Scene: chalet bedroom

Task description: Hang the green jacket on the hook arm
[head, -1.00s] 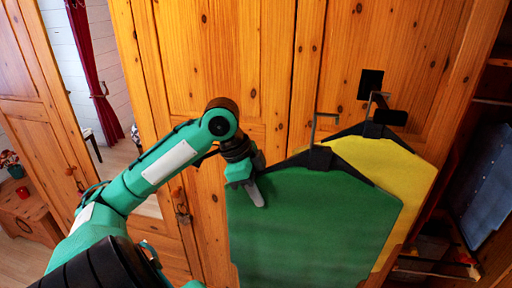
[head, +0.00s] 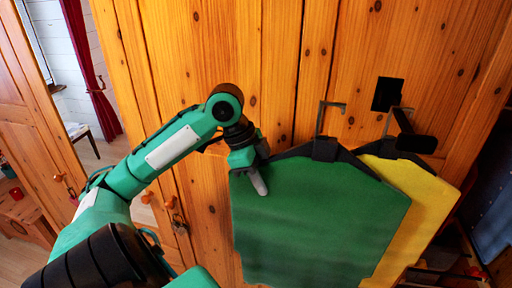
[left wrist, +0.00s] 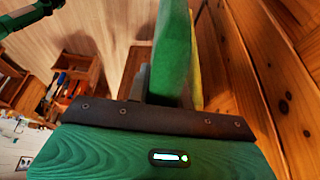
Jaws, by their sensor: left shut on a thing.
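The green jacket (head: 315,225) is a flat panel on a dark hanger (head: 325,150) with a grey hook (head: 325,118) on top. My left gripper (head: 259,180) is shut on its upper left shoulder edge; the jacket also shows edge-on in the left wrist view (left wrist: 173,60). The black hook arm (head: 412,132) juts from a black plate (head: 388,94) on the wooden front. The green jacket's hook is left of the hook arm and apart from it. My right gripper is not in view.
A yellow jacket (head: 428,205) hangs behind the green one, its hook (head: 393,118) at the hook arm. The wooden wardrobe front (head: 225,60) stands close behind. An open dark compartment (head: 490,220) is at the right.

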